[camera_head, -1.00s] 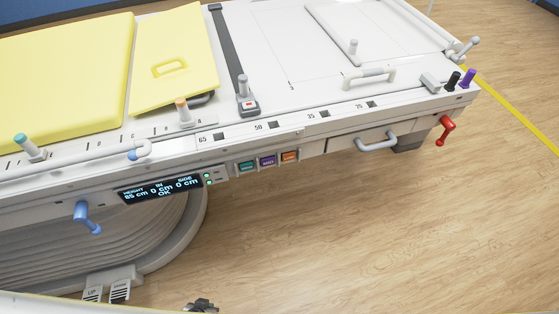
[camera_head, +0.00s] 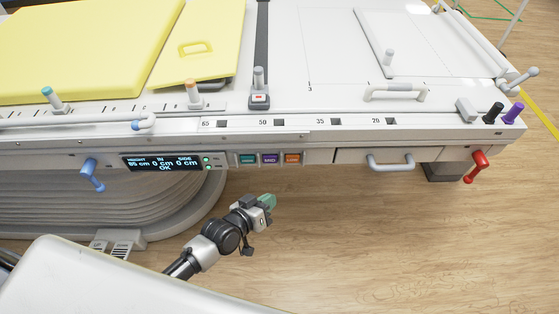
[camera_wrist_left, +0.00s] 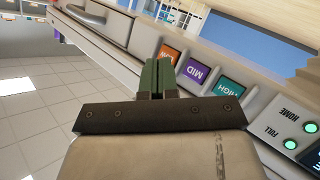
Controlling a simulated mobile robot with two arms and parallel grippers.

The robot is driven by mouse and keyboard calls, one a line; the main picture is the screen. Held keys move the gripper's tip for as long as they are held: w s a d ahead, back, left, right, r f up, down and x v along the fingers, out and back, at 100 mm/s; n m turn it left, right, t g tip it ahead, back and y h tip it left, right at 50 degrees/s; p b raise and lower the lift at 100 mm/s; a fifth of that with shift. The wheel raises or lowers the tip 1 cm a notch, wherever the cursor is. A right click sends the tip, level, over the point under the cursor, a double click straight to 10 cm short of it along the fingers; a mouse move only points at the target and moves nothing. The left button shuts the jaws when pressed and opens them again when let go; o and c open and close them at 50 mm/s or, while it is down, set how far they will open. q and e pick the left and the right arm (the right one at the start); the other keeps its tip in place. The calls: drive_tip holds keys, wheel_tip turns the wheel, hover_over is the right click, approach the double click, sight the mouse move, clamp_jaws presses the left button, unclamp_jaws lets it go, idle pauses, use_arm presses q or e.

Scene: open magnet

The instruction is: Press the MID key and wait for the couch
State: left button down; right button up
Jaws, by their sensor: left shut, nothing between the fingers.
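The purple MID key (camera_head: 270,159) sits on the couch's front panel between a teal key (camera_head: 247,159) and an orange key (camera_head: 292,158). In the left wrist view the MID key (camera_wrist_left: 195,71) shows just right of my fingertips, with the teal HIGH key (camera_wrist_left: 229,88) beyond it. My left gripper (camera_head: 267,202) is shut and empty, in front of and below the keys in the head view, apart from them. Its green fingers (camera_wrist_left: 156,75) also show in the wrist view. The couch (camera_head: 330,90) has a display (camera_head: 162,162) reading height 85 cm, in 0 cm, side 0 cm, OK. My right gripper is not visible.
A blue lever (camera_head: 92,174) hangs left of the display and a red lever (camera_head: 477,166) at the right end. A grey handle (camera_head: 390,162) sticks out from the front. Pedals (camera_head: 117,243) are on the base at lower left. The floor at right is clear.

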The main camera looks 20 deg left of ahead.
sight(270, 159)
use_arm(q)
drive_tip(key=shift+w+d+r, duration=0.1)
drive_tip(key=shift+d+r, duration=0.05)
drive_tip(key=shift+r, duration=0.15)
drive_tip(key=shift+w+a+b, duration=0.4)
drive_tip(key=shift+w+b, duration=0.4)
drive_tip(key=shift+w, duration=0.6)
drive_tip(key=shift+w+a+b, duration=0.45)
drive_tip(key=shift+w+b, duration=0.4)
drive_tip(key=shift+w, duration=0.55)
drive_tip(key=shift+w+a+b, duration=0.4)
drive_tip(key=shift+w+b, duration=0.4)
drive_tip(key=shift+w, duration=0.6)
drive_tip(key=shift+w, duration=0.1)
